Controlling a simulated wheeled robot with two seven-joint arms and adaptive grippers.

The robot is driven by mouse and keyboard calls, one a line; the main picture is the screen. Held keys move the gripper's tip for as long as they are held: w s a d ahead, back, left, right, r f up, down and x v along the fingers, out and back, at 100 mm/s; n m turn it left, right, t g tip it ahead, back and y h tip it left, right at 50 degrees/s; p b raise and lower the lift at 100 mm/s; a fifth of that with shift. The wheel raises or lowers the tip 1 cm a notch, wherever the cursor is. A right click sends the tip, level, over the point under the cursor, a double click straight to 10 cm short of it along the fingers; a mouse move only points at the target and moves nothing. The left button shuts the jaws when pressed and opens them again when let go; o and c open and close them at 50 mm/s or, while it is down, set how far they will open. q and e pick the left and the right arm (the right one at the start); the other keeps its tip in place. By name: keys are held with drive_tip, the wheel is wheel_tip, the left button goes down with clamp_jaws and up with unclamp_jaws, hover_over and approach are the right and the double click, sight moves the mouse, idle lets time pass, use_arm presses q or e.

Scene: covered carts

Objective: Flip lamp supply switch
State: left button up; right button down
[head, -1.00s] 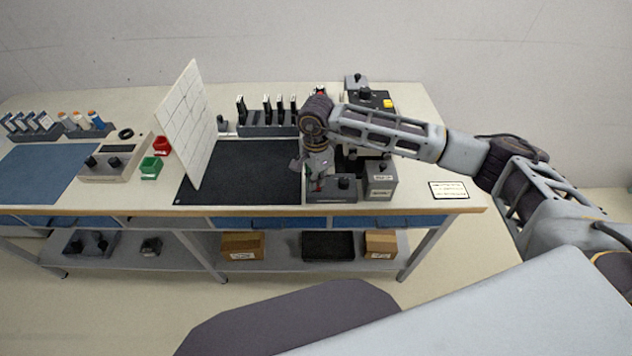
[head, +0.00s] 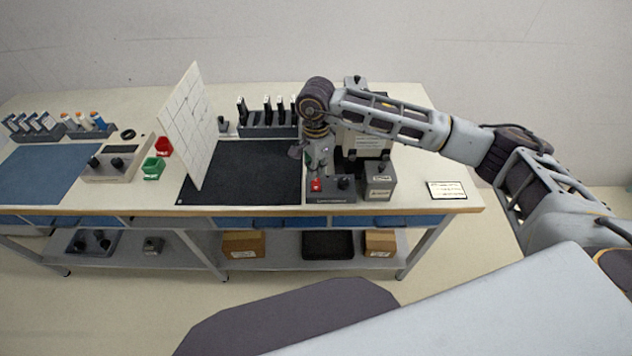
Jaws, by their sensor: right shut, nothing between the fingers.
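A low dark grey control box (head: 330,197) stands at the front edge of the bench, right of the black mat. It has a red switch (head: 316,185) on its left part and a dark knob (head: 344,183) on its right. I take the red switch to be the lamp supply switch, but its label is too small to read. My right gripper (head: 313,168) points down just behind and above the red switch. It is shut and empty; whether it touches the switch I cannot tell. My left gripper is not in view.
A grey box with labels (head: 380,188) stands right of the control box, with taller equipment behind, partly hidden by my right arm. A rack (head: 262,131) stands at the back.

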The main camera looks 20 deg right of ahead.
drive_tip(key=shift+r, duration=0.7)
